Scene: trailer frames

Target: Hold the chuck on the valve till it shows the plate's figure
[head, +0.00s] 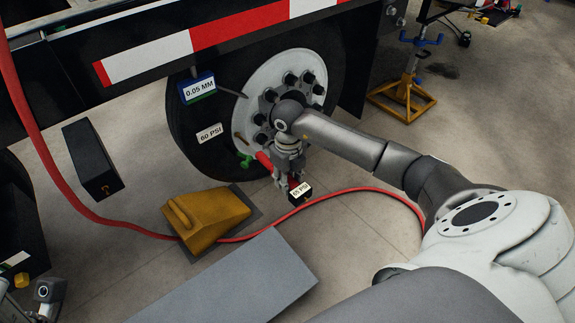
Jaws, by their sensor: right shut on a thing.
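My right gripper (285,179) is shut on the red chuck (264,160), beside the lower part of the wheel (185,125). The chuck's red end points up and left towards a small green piece (246,161) by the tyre. A brown stem (240,138) stands out near the rim; whether the chuck touches a valve cannot be told. A dark gauge box (300,195) below the gripper bears a tilted label that seems to read 65 PSI; its first digit is unclear. The white plate (209,132) on the tyre reads 60 PSI.
A blue box (198,88) reads 0.05 MM. A yellow wheel chock (205,218) stands below the wheel. A red hose (110,222) crosses the floor. A grey slab (225,283) lies in front. A yellow stand (402,98) is at upper right.

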